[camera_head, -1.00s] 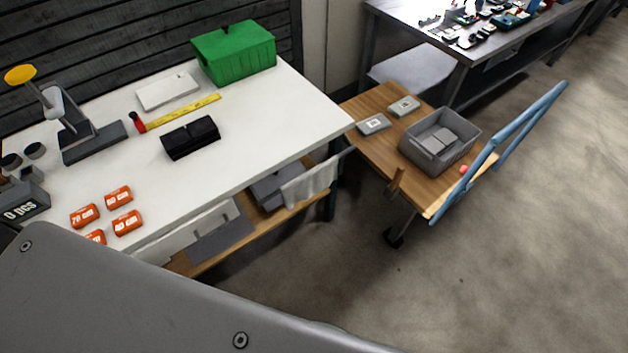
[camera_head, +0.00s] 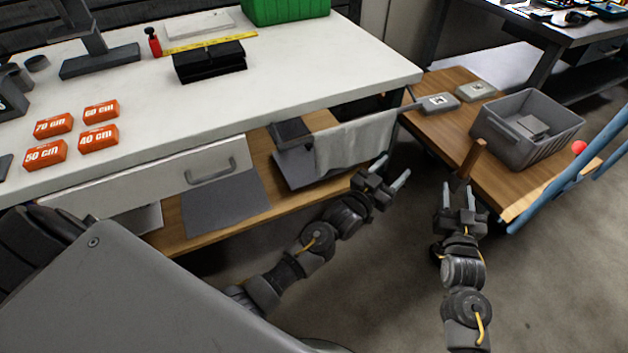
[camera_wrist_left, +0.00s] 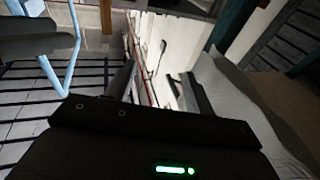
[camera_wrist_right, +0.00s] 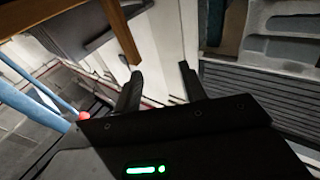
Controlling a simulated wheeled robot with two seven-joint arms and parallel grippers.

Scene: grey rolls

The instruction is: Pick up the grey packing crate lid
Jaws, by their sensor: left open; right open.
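A grey open crate (camera_head: 508,143) stands on the wooden cart with grey pieces inside it. I see no piece that is clearly its lid; a flat grey panel (camera_head: 225,205) lies on the workbench's lower shelf, and I cannot tell whether it is the lid. My left gripper (camera_head: 391,174) is open and empty in front of the bench's right end. My right gripper (camera_head: 458,192) is open and empty near the cart's near left edge, short of the crate. Both wrist views show spread fingers with nothing between them.
The wooden cart (camera_head: 452,135) also carries two small grey labelled boxes, one of them here (camera_head: 438,103), and has a blue handle (camera_head: 592,165). A grey cloth (camera_head: 355,143) hangs at the bench's right end. Orange blocks and a green box (camera_head: 287,8) stand on the white benchtop (camera_head: 300,75).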

